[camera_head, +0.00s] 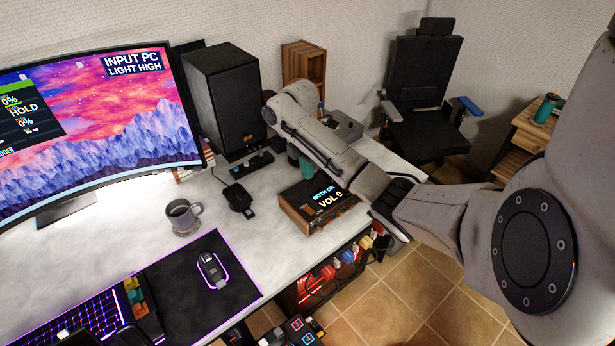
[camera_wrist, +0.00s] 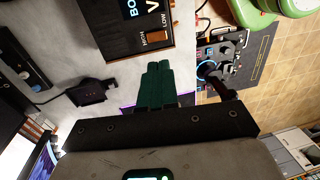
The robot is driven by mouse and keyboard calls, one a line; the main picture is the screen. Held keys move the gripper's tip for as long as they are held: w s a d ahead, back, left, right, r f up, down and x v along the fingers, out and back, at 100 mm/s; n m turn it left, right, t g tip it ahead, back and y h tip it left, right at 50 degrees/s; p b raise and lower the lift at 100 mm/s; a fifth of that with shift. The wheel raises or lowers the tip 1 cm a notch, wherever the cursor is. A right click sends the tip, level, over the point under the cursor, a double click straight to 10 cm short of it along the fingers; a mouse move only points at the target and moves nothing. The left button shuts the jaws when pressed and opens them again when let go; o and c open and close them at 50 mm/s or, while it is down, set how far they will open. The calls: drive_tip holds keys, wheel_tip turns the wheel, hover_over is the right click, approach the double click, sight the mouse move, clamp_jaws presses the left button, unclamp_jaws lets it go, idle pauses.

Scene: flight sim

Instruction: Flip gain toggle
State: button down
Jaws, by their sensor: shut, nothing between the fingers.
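The amplifier (camera_head: 318,206) is a wooden-sided box with a lit display reading "VOL 0", near the desk's right edge. In the wrist view its front panel (camera_wrist: 128,40) shows at the top, with a small orange-brown gain toggle (camera_wrist: 157,37) between the labels HIGH and LOW. I cannot tell which way the toggle is set. My gripper (camera_wrist: 159,66) has its green fingers together and empty. In the picture their tips lie just below the toggle, with a visible gap. In the head view the fingers (camera_head: 305,167) show partly, beyond the amplifier, with the arm hiding part of the gripper.
A black speaker (camera_head: 222,98) stands behind, and a black device (camera_head: 238,198) lies left of the amplifier. A grey mug (camera_head: 183,216) and a mouse (camera_head: 211,268) are farther left. A monitor (camera_head: 95,125) reads "LIGHT HIGH".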

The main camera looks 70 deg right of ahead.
drive_tip(key=b, duration=0.6)
hover_over(312, 210)
drive_tip(key=f, duration=0.9)
drive_tip(key=shift+w+d+f, duration=0.2)
drive_tip(key=shift+w, duration=0.2)
drive_tip(key=shift+s+f+p, duration=0.1)
drive_tip(key=shift+f+p, duration=0.2)
drive_tip(key=shift+p, duration=0.1)
drive_tip(key=shift+s+a+f, duration=0.15)
drive_tip(key=shift+f, duration=1.35)
